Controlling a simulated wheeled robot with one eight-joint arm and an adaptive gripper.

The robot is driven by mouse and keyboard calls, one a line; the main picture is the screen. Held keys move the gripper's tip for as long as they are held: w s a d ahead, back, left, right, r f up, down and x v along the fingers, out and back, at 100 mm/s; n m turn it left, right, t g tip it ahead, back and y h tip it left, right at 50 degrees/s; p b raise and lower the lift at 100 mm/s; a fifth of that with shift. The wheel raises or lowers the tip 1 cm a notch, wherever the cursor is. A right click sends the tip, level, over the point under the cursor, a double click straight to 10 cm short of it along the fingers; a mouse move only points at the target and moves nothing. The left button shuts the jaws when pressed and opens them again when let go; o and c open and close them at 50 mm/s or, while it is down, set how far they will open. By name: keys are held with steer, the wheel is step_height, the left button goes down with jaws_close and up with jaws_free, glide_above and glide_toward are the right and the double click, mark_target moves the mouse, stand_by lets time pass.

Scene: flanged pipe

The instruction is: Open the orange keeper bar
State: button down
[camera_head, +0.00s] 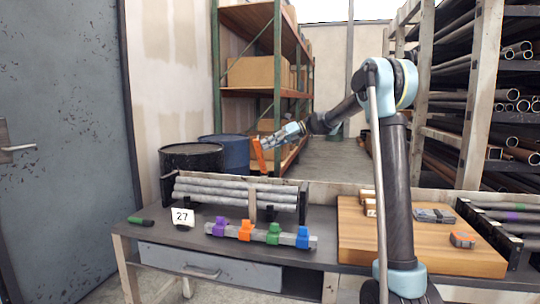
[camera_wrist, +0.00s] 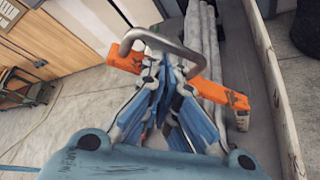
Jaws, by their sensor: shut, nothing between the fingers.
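The orange keeper bar (camera_head: 259,156) stands raised and slightly tilted above the pipe rack in the head view. In the wrist view the bar (camera_wrist: 225,95) runs across behind my fingers, with a bent grey metal handle (camera_wrist: 160,40) arching over it. My gripper (camera_head: 268,142) is right beside the bar's upper part in the head view. In the wrist view its blue fingers (camera_wrist: 167,82) are closed, with nothing held, close to the handle and bar. The fingers hide the bar's middle, and I cannot tell whether they touch it.
Grey pipes (camera_head: 235,191) lie in the rack on the workbench (camera_head: 150,232). In front lies a pipe with purple, orange, green and blue clamps (camera_head: 302,238). A "27" card (camera_head: 182,216) stands at left. A wooden board (camera_head: 430,255) with small parts is at right. Drums (camera_head: 190,158) stand behind.

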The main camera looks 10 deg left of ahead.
steer(key=w+r, duration=0.1)
steer(key=w, duration=0.5)
steer(key=shift+w+d+r, duration=0.2)
steer(key=shift+w+r, duration=0.1)
steer(key=shift+w, duration=0.1)
steer(key=shift+w+d, duration=0.1)
